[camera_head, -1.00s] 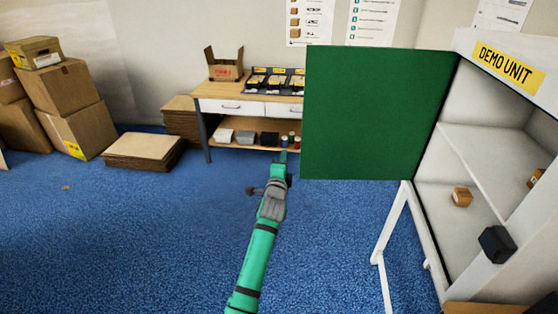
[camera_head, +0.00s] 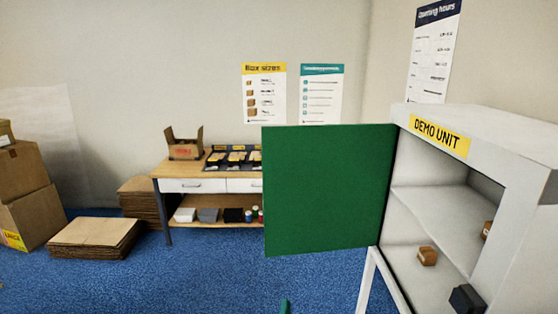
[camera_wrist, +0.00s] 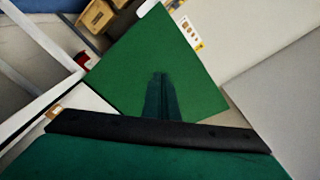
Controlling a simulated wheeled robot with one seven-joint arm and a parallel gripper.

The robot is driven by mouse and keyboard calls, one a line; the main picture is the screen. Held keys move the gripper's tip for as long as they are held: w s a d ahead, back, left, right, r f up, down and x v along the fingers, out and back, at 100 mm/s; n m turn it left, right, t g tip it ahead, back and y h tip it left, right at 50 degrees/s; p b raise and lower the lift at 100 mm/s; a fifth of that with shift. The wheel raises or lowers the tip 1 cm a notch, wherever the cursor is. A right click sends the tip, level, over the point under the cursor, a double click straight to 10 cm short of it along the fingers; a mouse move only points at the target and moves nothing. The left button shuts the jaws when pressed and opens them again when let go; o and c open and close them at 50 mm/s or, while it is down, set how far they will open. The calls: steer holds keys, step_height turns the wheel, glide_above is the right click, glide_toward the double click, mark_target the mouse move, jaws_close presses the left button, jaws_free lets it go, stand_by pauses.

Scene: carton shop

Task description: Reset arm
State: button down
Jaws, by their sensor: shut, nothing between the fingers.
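My gripper (camera_wrist: 160,78) shows in the wrist view as dark green fingers, pressed together with nothing between them, in front of the green door panel (camera_wrist: 120,70). In the head view only a small green tip (camera_head: 285,306) of my arm shows at the bottom edge, below the door. The open green door (camera_head: 328,190) hangs at the left side of the white demo unit (camera_head: 490,125). Whether the gripper is near the door's surface is hard to tell.
The demo unit holds small brown boxes (camera_head: 427,256) and a dark block (camera_head: 466,299). A wooden workbench (camera_head: 168,170) stands at the back, with flat cardboard (camera_head: 95,232) and stacked cartons (camera_head: 22,215) left of it. Blue carpet (camera_head: 190,280) is clear in front.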

steer(key=s+d+f+n, duration=0.1)
steer(key=s+f+n, duration=0.15)
steer(key=s, duration=0.65)
steer(key=s+d+f+n+g, duration=0.1)
steer(key=s+d+f+n, duration=0.15)
steer(key=s, duration=0.55)
steer(key=s+f+n, duration=0.2)
steer(key=s+f, duration=0.1)
steer(key=s, duration=0.6)
steer(key=s+a+r+n, duration=0.1)
steer(key=s+r, duration=0.1)
steer(key=s, duration=0.6)
steer(key=s+a+r+n+g, duration=0.1)
steer(key=s+a+r, duration=0.1)
steer(key=s, duration=0.6)
steer(key=s+a+r+n+g, duration=0.1)
steer(key=s+a+r, duration=0.1)
steer(key=s, duration=0.6)
steer(key=shift+s+a+r+y, duration=0.15)
steer(key=shift+a+r+y, duration=0.15)
steer(key=shift+r, duration=0.1)
steer(key=shift+a, duration=0.1)
